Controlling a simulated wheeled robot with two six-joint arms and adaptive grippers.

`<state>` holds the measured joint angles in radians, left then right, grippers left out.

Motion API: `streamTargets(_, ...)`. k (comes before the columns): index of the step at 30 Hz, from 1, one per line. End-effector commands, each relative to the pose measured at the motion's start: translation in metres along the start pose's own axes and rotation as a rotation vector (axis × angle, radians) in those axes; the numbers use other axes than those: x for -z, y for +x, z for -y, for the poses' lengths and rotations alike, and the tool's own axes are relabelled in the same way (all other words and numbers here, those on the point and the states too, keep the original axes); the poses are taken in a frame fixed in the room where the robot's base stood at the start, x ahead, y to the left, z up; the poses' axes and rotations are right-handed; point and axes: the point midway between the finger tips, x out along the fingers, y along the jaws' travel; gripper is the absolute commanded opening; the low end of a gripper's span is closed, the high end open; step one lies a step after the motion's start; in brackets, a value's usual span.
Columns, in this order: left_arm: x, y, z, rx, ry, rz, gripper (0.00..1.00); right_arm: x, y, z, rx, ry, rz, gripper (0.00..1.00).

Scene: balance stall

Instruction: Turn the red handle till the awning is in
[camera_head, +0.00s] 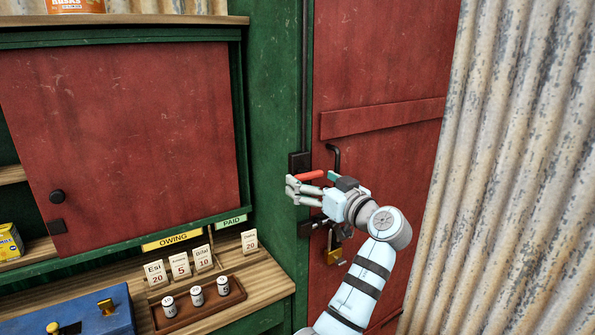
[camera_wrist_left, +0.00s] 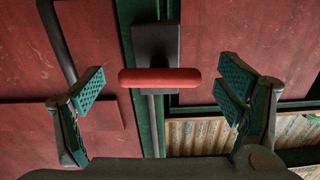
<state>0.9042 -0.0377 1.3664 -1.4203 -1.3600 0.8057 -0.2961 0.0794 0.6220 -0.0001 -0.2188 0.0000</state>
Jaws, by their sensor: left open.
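The red handle (camera_head: 310,175) is a short bar on a dark mount (camera_head: 299,161) on the green post, left of the red door. In the left wrist view the red handle (camera_wrist_left: 150,77) lies crosswise between the two open fingers, with a gap on each side. My left gripper (camera_head: 290,189) is at the handle, open, and holds nothing; in the left wrist view its pads (camera_wrist_left: 163,92) stand either side of the bar. Whether the bar is at finger depth is hard to tell. I cannot make out the awning in either view. My right gripper is not in view.
A red door (camera_head: 385,65) with a dark pull handle (camera_head: 334,155) and a brass padlock (camera_head: 334,256) is beside the gripper. Corrugated metal (camera_head: 510,170) stands at right.

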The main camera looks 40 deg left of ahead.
Motion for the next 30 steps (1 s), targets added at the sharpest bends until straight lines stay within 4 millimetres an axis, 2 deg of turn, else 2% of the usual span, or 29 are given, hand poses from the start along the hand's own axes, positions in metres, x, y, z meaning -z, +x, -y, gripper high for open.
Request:
streamTargets(4, 0.001, 0.015, 0.000, -0.005, -0.001, -0.001, 0.87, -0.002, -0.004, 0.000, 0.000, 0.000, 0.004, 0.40)
streamTargets(12, -0.001, 0.017, 0.000, -0.006, -0.001, 0.000, 0.85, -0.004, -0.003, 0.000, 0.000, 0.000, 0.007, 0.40)
streamTargets(21, -0.001, 0.017, 0.001, -0.004, -0.001, 0.000, 0.38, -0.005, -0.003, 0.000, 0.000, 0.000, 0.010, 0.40)
streamTargets(24, -0.002, 0.017, 0.000, -0.004, -0.007, 0.000, 0.38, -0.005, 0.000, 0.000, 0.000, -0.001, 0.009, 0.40)
streamTargets(30, -0.004, 0.017, 0.000, -0.005, -0.062, -0.001, 0.38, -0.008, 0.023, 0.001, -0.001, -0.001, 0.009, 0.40)
